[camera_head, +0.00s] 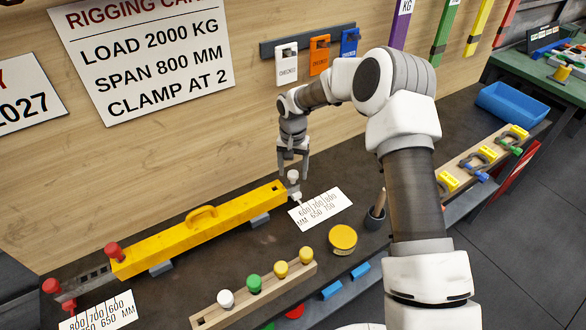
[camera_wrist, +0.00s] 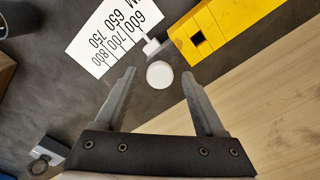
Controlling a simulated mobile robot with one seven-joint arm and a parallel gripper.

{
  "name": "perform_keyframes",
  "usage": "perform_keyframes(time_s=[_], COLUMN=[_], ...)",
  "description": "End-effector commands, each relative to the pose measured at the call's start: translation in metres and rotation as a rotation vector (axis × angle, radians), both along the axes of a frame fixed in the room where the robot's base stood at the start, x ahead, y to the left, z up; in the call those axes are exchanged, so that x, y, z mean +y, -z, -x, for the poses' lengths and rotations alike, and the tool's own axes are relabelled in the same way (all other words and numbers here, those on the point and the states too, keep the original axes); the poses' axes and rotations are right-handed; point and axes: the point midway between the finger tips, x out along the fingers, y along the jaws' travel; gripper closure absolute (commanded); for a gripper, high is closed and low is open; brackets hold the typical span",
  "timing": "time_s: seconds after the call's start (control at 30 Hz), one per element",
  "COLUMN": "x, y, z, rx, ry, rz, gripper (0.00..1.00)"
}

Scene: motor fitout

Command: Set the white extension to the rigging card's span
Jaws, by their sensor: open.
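The rigging card (camera_head: 150,57) on the wall reads load 2000 kg, span 800 mm, clamp at 2. That card (camera_head: 320,208) is marked 600 to 800 mm. My gripper (camera_head: 292,172) is open, pointing down, with its fingertips on either side of the knob; contact is not visible.
Red knobs (camera_head: 52,286) and another scale card (camera_head: 100,312) are at the beam's left end. A rack of coloured knobs (camera_head: 254,284), a yellow round tin (camera_head: 343,238) and a dark cup (camera_head: 375,218) stand in front. Tags (camera_head: 287,65) hang on the wall behind.

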Motion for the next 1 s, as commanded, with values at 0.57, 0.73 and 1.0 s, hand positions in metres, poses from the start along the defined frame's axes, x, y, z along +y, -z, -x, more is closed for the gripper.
perform_keyframes(time_s=[0.57,0.73,1.0], x=[0.0000,0.0000,0.0000], y=[0.0010,0.0009,0.0008], z=[0.0000,0.0000,0.0001], rx=[0.000,0.000,0.001], ry=[0.000,0.000,0.000], rz=[0.000,0.000,0.000], gripper=[0.84,1.00,1.00])
